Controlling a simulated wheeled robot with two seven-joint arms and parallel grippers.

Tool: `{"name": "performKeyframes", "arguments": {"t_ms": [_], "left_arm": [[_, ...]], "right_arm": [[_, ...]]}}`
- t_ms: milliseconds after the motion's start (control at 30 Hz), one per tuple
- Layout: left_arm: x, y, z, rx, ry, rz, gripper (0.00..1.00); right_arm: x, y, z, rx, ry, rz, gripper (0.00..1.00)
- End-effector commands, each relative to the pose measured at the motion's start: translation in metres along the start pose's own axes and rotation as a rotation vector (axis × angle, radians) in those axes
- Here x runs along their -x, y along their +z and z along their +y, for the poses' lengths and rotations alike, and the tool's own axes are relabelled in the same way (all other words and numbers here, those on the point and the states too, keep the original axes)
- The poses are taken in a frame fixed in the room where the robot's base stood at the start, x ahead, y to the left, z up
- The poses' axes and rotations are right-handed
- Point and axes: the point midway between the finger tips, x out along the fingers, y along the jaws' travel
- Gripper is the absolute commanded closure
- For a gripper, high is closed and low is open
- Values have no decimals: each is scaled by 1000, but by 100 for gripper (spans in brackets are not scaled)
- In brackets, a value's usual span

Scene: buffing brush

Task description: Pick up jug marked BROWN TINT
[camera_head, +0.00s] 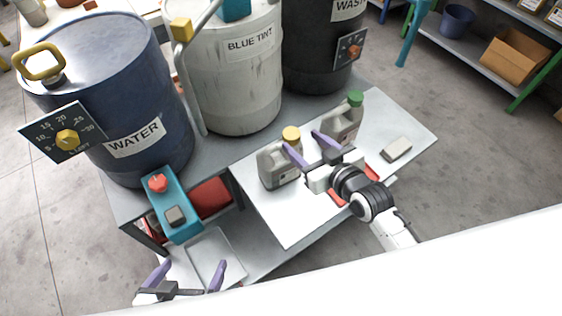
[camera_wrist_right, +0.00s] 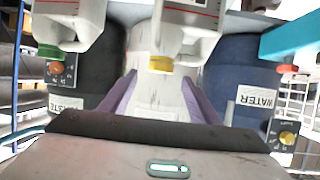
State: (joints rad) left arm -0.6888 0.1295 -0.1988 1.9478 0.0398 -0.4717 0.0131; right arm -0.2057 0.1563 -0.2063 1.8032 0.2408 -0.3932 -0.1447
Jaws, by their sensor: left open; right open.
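A grey jug with a yellow cap (camera_head: 280,166) stands on the white bench top. A second grey jug with a green cap (camera_head: 345,120) stands behind it to the right. No BROWN TINT marking is readable on either. My right gripper (camera_head: 303,145) is open and empty, its purple fingers beside and partly over the yellow-capped jug, with the green-capped jug beyond. In the right wrist view both jugs appear upside down at the top, the yellow-capped one (camera_wrist_right: 172,30) above the gap between the fingers (camera_wrist_right: 160,90). My left gripper (camera_head: 188,270) is open and empty at lower left.
Large drums stand behind: blue WATER (camera_head: 105,90), white BLUE TINT (camera_head: 235,85) and dark WASTE (camera_head: 315,55). A teal control box (camera_head: 178,205) and a pale tray (camera_head: 215,258) are at left. A grey block (camera_head: 397,148) lies on the bench at right.

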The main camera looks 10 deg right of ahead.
Motion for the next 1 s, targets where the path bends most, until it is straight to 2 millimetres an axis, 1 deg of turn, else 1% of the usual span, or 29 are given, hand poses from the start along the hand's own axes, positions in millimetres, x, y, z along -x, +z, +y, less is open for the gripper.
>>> {"name": "performKeyframes", "arguments": {"t_ms": [200,300,400,567,600,767,900,933,1000], "left_arm": [[-3,2,2,-4,5,2,0],[-4,2,4,-5,8,3,0],[-4,0,4,-6,8,5,0],[-3,-2,4,-7,9,10,0],[-3,-3,4,-7,9,11,0],[-3,-4,4,-7,8,13,0],[-4,-5,4,-7,8,14,0],[-4,-5,4,-7,8,14,0],[-4,-5,3,-7,7,14,0]], "right_arm": [[-34,1,-3,-1,0,0,44],[-44,0,-3,-1,0,0,44],[-48,1,-3,-1,0,-1,44],[-48,1,-3,0,0,-1,44],[-48,1,-3,0,0,-1,45],[-48,1,-3,0,0,-1,72],[-48,1,-3,0,0,-1,96],[-47,1,-3,0,0,-1,100],[-47,1,-3,0,0,-2,100]]}}
